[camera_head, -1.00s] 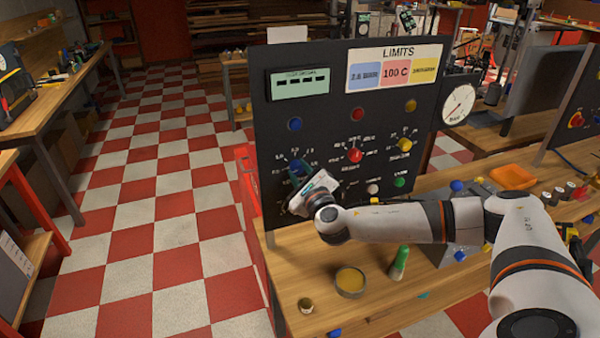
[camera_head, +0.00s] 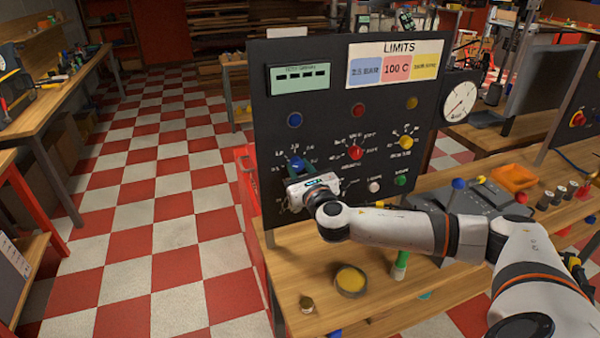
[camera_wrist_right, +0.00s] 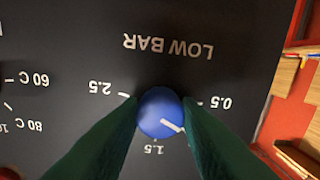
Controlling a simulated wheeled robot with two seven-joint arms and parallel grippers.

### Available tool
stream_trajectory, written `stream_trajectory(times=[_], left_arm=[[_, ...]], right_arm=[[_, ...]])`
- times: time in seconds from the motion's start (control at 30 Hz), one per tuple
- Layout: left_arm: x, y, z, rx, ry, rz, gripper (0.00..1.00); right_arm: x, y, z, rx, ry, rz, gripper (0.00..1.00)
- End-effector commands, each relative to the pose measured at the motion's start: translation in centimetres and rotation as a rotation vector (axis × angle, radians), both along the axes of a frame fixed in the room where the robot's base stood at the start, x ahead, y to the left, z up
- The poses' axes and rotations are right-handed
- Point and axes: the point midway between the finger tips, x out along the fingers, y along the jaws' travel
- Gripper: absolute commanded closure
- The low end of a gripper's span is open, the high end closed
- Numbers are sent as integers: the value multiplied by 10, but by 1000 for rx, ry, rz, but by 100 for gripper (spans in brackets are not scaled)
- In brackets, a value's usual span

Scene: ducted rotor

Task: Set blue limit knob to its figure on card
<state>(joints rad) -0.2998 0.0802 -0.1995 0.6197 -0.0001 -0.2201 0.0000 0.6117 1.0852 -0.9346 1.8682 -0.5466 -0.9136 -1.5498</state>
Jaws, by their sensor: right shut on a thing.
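The blue knob (camera_wrist_right: 160,113) sits on a black panel (camera_head: 320,125), under inverted "LOW BAR" lettering in the right wrist view. Its white pointer line aims to the lower right there, between the 1.5 mark at the bottom and the 0.5 mark at the right. My right gripper (camera_wrist_right: 161,120) is shut on the knob, one dark green finger on each side. In the head view the right gripper (camera_head: 298,172) covers most of the knob. The LIMITS card (camera_head: 397,68) has blue, red and yellow fields; the blue figure is blurred, perhaps 2.5 BAR. My left gripper is out of view.
A red knob (camera_head: 356,153) and a yellow knob (camera_head: 406,142) are right of the blue one. White (camera_head: 375,187) and green (camera_head: 400,180) buttons sit below them. A round yellow-filled dish (camera_head: 350,280) stands on the bench before the panel.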

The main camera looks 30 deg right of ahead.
Motion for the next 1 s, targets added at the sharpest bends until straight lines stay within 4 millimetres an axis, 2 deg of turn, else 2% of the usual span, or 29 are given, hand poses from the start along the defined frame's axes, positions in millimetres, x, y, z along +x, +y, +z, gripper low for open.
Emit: stream_trajectory(times=[1.0], left_arm=[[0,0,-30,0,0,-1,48]], right_arm=[[0,0,-2,942,-227,-2,92]])
